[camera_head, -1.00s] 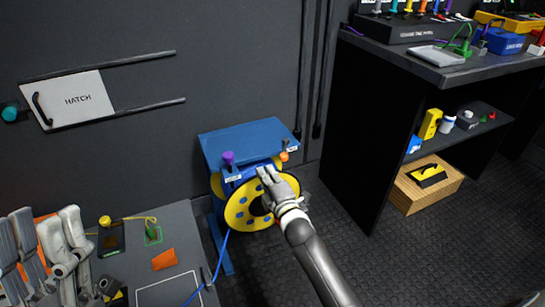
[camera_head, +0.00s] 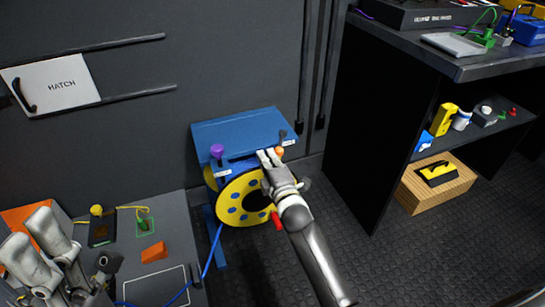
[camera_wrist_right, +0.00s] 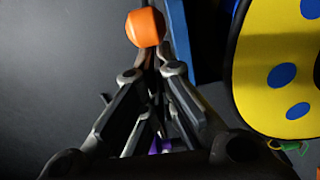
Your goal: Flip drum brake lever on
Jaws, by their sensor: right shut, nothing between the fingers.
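A blue stand (camera_head: 240,133) holds a yellow drum (camera_head: 240,205) with blue spots. A purple knob (camera_head: 217,151) is at its front left and an orange knob (camera_head: 279,152) at its front right. A small label sits by each knob, too small to read, so I cannot tell which knob belongs to the brake lever. My right gripper (camera_head: 268,156) is shut and empty, with its fingertips close beside the orange knob. In the right wrist view the orange knob (camera_wrist_right: 145,27) is just beyond the fingertips (camera_wrist_right: 147,66); contact is unclear. My left gripper (camera_head: 37,245) is partly in view at lower left.
A grey table (camera_head: 180,240) with an orange block (camera_head: 154,252) and blue cable is at left. A dark shelf unit (camera_head: 385,120) stands at right, with a wooden box (camera_head: 453,188) low down. The wall hatch (camera_head: 55,82) is behind. Open floor (camera_head: 350,240) lies right of the drum.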

